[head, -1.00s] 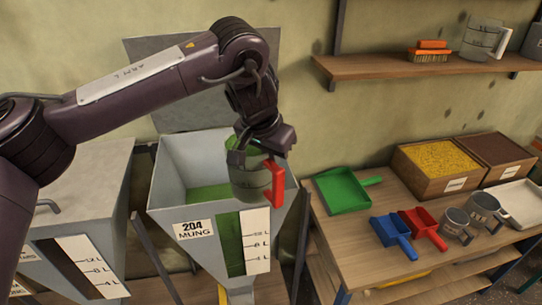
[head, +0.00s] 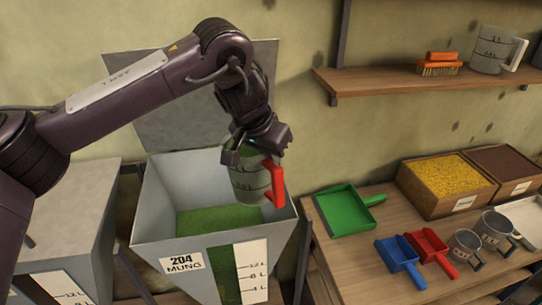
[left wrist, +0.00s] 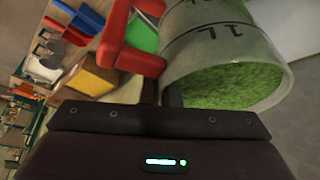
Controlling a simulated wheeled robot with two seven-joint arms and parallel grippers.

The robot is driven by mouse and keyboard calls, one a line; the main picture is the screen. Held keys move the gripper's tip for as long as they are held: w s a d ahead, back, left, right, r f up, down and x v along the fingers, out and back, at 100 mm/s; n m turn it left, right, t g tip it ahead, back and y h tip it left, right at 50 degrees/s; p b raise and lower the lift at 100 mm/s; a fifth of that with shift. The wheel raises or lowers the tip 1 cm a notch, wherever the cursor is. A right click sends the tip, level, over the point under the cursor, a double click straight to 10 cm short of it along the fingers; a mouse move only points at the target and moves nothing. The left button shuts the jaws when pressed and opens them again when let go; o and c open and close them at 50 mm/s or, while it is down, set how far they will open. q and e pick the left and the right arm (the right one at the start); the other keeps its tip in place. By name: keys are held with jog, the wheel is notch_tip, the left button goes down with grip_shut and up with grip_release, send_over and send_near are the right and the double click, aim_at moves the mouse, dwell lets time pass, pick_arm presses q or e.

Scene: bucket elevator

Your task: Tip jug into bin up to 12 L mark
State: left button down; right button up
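A grey jug (head: 246,184) with a red handle hangs nearly upright over the open bin labelled 204 MUNG (head: 150,232). My left gripper (head: 254,150) is shut on the jug near its rim and handle. In the left wrist view, the jug (left wrist: 215,40) holds green mung and its red handle (left wrist: 128,50) shows beside it. Green mung (head: 215,220) lies inside the bin. The front window (head: 226,272) shows green beside the 12, 8 and 4 L marks; its exact level is hard to read. My right gripper is out of view.
A second grey bin (head: 75,205) stands left. On the right, a wooden table (head: 345,262) carries a green dustpan (head: 347,212), blue (head: 400,258) and red scoops, metal cups and a crate of yellow grain (head: 447,178). A wall shelf (head: 400,82) is above.

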pick_arm(q)
jog(key=a+r+h, duration=0.1)
jog(key=h, duration=0.2)
jog(key=w+a+r+n+h, duration=0.1)
jog(key=a+h, duration=0.1)
jog(key=h, duration=0.1)
jog(key=a+r+h, duration=0.1)
jog(key=h, duration=0.1)
jog(key=shift+w+a+n+h, duration=0.15)
jog(key=shift+n+h, duration=0.25)
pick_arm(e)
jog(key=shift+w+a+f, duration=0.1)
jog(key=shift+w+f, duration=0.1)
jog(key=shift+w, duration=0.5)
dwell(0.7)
pick_arm(q)
jog(key=shift+a+f+h+b, duration=0.3)
jog(key=shift+h+b, duration=0.1)
jog(key=shift+b, duration=0.5)
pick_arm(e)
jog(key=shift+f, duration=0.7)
